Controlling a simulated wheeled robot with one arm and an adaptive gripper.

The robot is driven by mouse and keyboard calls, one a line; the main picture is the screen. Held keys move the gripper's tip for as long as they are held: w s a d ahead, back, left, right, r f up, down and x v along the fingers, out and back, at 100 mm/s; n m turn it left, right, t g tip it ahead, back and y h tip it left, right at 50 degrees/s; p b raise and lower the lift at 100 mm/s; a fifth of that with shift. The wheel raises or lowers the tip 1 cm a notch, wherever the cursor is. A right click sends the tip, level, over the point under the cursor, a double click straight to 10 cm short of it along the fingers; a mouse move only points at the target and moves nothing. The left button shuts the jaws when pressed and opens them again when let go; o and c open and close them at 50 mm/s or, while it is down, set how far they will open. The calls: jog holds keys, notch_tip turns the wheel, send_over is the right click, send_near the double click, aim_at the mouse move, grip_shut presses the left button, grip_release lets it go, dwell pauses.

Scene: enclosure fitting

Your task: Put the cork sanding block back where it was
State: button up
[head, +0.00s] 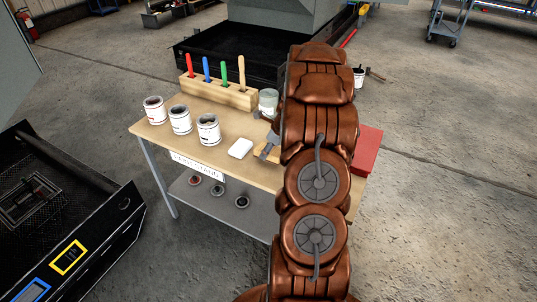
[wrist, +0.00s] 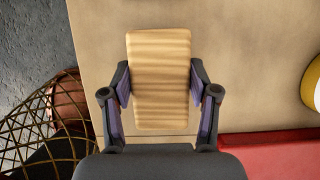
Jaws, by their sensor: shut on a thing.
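The cork sanding block (wrist: 160,75) is a pale tan rectangular block with darker bands across it. It sits between the two fingers of my gripper (wrist: 160,100) in the wrist view, and the fingers are shut on its sides. Below it is the light wooden top of the bench (head: 155,130). I cannot tell whether the block touches the bench top. In the head view my gripper (head: 267,148) is at the right part of the bench, mostly hidden behind my arm, and only a bit of tan shows beside it.
Several open paint cans, such as this one (head: 208,129), stand on the bench's left. A white block (head: 240,148) lies left of my gripper. Behind are a wooden rack (head: 220,91) with coloured handles and a glass jar (head: 268,102). A red box (head: 367,150) is at the right.

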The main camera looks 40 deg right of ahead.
jog(key=shift+f, duration=1.35)
jog(key=o, duration=1)
